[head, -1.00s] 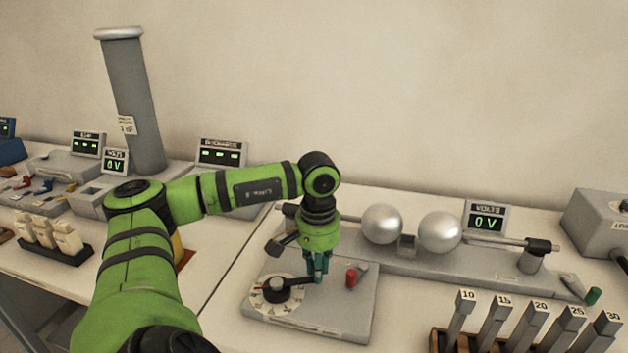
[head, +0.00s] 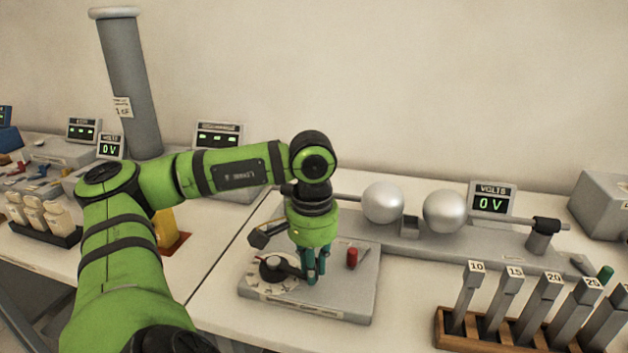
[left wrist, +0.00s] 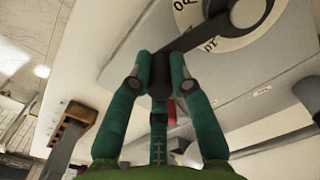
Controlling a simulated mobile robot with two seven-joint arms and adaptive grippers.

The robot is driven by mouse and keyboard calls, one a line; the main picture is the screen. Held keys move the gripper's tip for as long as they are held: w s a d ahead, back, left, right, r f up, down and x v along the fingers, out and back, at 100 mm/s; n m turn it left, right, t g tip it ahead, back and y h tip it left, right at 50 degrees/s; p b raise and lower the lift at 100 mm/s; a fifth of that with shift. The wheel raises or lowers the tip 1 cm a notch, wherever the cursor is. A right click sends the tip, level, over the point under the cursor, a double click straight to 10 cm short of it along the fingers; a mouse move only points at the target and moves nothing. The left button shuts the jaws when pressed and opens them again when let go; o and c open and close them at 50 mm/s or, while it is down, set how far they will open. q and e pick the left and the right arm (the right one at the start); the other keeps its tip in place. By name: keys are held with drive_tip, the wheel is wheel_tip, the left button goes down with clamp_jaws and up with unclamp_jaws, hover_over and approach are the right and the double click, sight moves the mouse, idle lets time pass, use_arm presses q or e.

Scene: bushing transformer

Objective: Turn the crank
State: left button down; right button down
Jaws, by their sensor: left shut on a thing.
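The crank (head: 285,266) is a black arm with a round hub on a white numbered dial, on a grey box (head: 345,300). My left gripper (head: 311,278) points down at the arm's outer end, right of the dial. In the left wrist view, its green fingers (left wrist: 160,80) are shut around the dark handle at the end of the crank arm (left wrist: 195,38). The fingers hide part of the handle. My right gripper is not in view.
A red knob (head: 352,258) stands on the box, right of the gripper. Two metal spheres (head: 444,211) sit on a rail behind it, by a display (head: 492,202) reading 0 V. A wooden rack (head: 445,328) of numbered blocks stands at the front right.

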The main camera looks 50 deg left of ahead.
use_arm(q)
drive_tip(key=shift+s+d, duration=0.1)
drive_tip(key=shift+d, duration=0.05)
drive_tip(key=c, duration=1.1)
unclamp_jaws()
drive_tip(key=shift+r, duration=3.7)
